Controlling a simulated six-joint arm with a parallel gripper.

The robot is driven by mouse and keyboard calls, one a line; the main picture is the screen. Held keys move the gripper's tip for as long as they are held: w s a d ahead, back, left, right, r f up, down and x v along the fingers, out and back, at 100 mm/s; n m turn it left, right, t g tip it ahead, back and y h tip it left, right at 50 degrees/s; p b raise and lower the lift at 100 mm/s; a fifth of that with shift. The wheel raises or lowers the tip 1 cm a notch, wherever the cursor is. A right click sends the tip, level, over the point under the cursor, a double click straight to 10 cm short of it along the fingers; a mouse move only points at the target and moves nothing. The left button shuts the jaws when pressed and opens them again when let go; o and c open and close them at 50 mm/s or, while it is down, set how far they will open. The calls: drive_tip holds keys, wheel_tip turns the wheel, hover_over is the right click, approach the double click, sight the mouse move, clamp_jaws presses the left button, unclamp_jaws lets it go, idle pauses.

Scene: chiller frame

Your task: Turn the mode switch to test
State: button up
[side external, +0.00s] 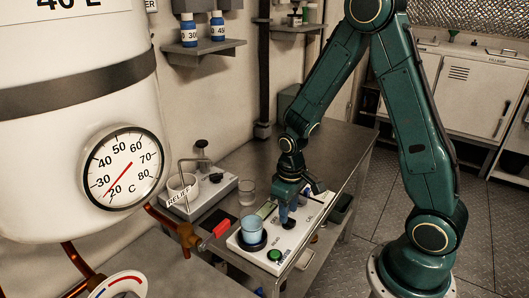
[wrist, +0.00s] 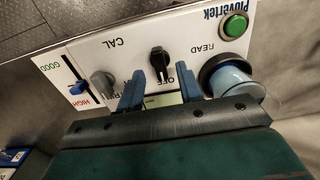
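A white instrument panel (side external: 275,258) lies on the metal bench, with a round green button and a blue cup on it. In the wrist view, a black rotary knob (wrist: 159,60) sits among printed words CAL, OFF and READ. A grey knob (wrist: 103,84) is left of it, its label partly covered. I see no word "test", and cannot tell which knob is the mode switch. My gripper (wrist: 158,72) is open, one blue finger either side of the black knob, with gaps showing. In the side view, my gripper (side external: 288,212) points down over the panel and hides its knobs.
The blue cup (side external: 252,229) stands close beside my gripper, next to the green button (side external: 274,254). A slider (wrist: 78,88) is at the panel's other end. A clear glass (side external: 249,190) and a white RELIEF cup (side external: 182,187) stand behind. A large tank (side external: 70,130) stands at left.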

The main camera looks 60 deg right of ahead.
drive_tip(key=shift+f, duration=1.2)
clamp_jaws()
